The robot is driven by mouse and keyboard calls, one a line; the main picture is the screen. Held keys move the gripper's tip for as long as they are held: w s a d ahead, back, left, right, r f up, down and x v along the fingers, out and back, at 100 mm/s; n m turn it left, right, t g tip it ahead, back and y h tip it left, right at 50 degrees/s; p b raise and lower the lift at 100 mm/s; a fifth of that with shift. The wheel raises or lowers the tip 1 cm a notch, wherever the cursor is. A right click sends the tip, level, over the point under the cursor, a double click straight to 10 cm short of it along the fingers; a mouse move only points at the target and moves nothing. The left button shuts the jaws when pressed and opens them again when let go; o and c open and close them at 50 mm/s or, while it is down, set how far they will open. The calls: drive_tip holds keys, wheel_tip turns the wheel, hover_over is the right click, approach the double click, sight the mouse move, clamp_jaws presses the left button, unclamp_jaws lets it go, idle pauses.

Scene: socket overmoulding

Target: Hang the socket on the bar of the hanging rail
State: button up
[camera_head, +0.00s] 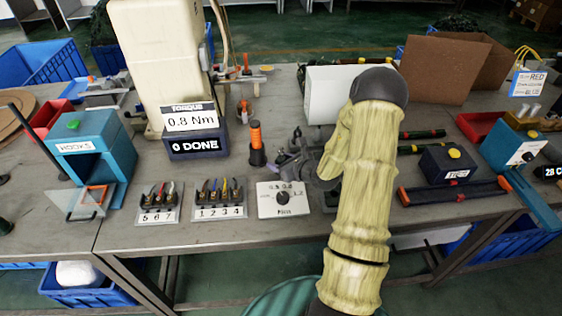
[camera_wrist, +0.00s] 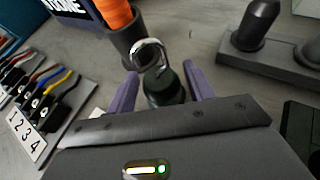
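In the wrist view, the socket (camera_wrist: 164,90) is a short dark green cylinder with a shiny metal hook (camera_wrist: 149,52) at its far end. The exact finger contact is hard to see. The hook is empty and curves open beyond the fingers. I cannot make out the hanging rail for certain in either view.
An orange-handled tool in a dark cup (camera_head: 257,155) stands close ahead of the hook. The torque press (camera_head: 165,60), the numbered wire holders (camera_head: 219,212) and the torque dial (camera_head: 283,200) are on the left. A white box (camera_head: 325,95) and a brown panel (camera_head: 440,70) stand behind.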

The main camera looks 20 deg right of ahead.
drive_tip(key=shift+d, duration=0.1)
drive_tip(key=shift+s+r, duration=0.15)
drive_tip(key=v, duration=1.2)
idle(0.3)
